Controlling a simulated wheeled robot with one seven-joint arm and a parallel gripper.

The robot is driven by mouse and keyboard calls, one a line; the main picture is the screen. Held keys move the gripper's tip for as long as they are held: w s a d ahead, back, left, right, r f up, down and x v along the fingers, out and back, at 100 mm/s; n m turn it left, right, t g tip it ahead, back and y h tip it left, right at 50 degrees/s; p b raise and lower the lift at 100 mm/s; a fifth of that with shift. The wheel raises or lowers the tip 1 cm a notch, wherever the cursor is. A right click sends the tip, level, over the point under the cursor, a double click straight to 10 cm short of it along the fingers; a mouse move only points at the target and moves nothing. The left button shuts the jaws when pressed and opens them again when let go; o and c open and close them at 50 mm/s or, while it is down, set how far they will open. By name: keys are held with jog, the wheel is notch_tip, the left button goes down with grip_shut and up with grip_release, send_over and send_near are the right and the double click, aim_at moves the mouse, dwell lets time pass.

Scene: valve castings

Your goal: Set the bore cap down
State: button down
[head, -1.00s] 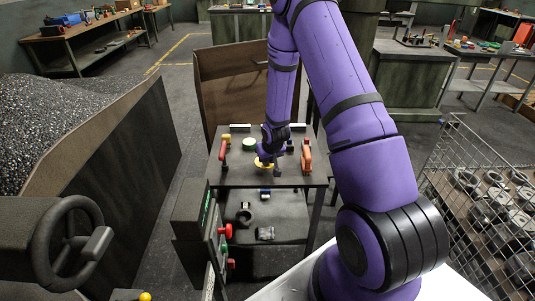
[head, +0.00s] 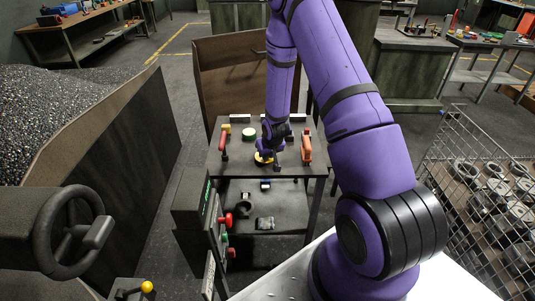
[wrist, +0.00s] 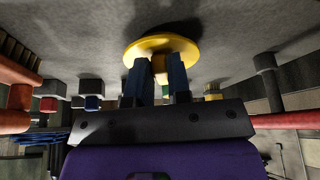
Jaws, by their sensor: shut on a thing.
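The bore cap is a yellow disc (wrist: 150,48) with a tan stub in its middle, seen in the wrist view. My gripper (wrist: 160,72) is shut on that stub, with one blue finger on each side. In the head view the cap (head: 261,158) shows as a small yellow patch under my gripper (head: 267,152), over the front middle of the grey table top (head: 232,168). Part of the cap is hidden by my gripper. I cannot tell whether the disc touches the table.
A red-handled piece (head: 224,144) stands to the left and an orange one (head: 306,150) to the right on the table. A panel with red knobs (head: 226,220) stands in front. Grey table is bare around the cap.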

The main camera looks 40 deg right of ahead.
jog(key=shift+f, duration=0.1)
jog(key=c, duration=1)
grip_release()
jog(key=v, duration=1)
jog(key=shift+s+r, duration=0.2)
jog(key=shift+r, duration=0.15)
